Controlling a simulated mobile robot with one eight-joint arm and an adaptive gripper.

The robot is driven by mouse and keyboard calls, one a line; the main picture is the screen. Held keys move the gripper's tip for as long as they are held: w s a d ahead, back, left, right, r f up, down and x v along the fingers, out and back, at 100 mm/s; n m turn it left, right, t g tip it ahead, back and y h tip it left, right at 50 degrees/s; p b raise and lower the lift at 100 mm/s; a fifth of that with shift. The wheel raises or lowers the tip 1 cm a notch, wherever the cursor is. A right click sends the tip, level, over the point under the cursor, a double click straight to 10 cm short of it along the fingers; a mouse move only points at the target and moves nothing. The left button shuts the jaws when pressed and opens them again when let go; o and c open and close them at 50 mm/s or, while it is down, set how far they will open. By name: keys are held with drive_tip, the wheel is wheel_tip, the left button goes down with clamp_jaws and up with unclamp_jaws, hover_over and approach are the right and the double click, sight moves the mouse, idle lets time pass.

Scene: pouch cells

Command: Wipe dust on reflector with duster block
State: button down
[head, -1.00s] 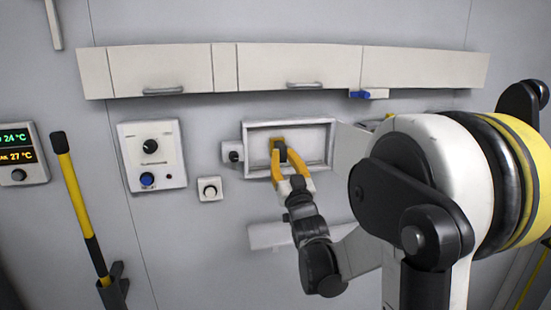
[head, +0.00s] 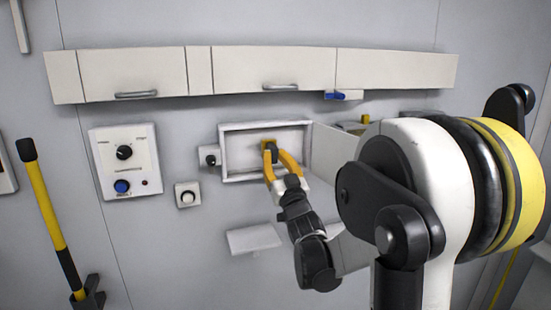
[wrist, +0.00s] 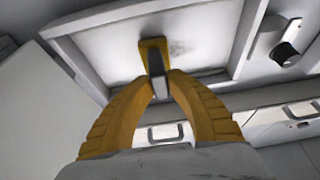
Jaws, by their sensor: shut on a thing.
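The reflector (head: 240,150) is the pale back panel inside a white-framed wall recess; it also fills the upper middle of the wrist view (wrist: 110,50). A grey dust smudge (wrist: 180,47) shows on it, just right of the block in the wrist view. The duster block is a yellow pad (wrist: 149,47) with a dark grey handle. My gripper (head: 271,156) has its orange fingers shut on that handle; they also show in the wrist view (wrist: 160,82). The pad faces the panel and appears to lie against it. The panel behind the pad is hidden.
The recess's door (head: 330,150) stands open on the right. A small knob box (head: 210,157) sits close left, a control panel (head: 125,160) farther left. Cabinets (head: 250,70) hang above and a small shelf (head: 253,238) is below.

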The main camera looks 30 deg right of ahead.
drive_tip(key=w+a, duration=0.2)
drive_tip(key=a, duration=0.4)
drive_tip(key=shift+a+b, duration=0.25)
drive_tip(key=shift+b, duration=0.2)
drive_tip(key=shift+s, duration=0.1)
drive_tip(key=shift+s+a, duration=0.3)
drive_tip(key=shift+s, duration=0.6)
drive_tip(key=shift+s+a, duration=0.25)
drive_tip(key=shift+s, duration=0.65)
drive_tip(key=shift+s+a, duration=0.3)
drive_tip(key=shift+s, duration=0.6)
drive_tip(key=s, duration=0.3)
drive_tip(key=shift+a, duration=0.4)
drive_tip(key=shift+w, duration=0.2)
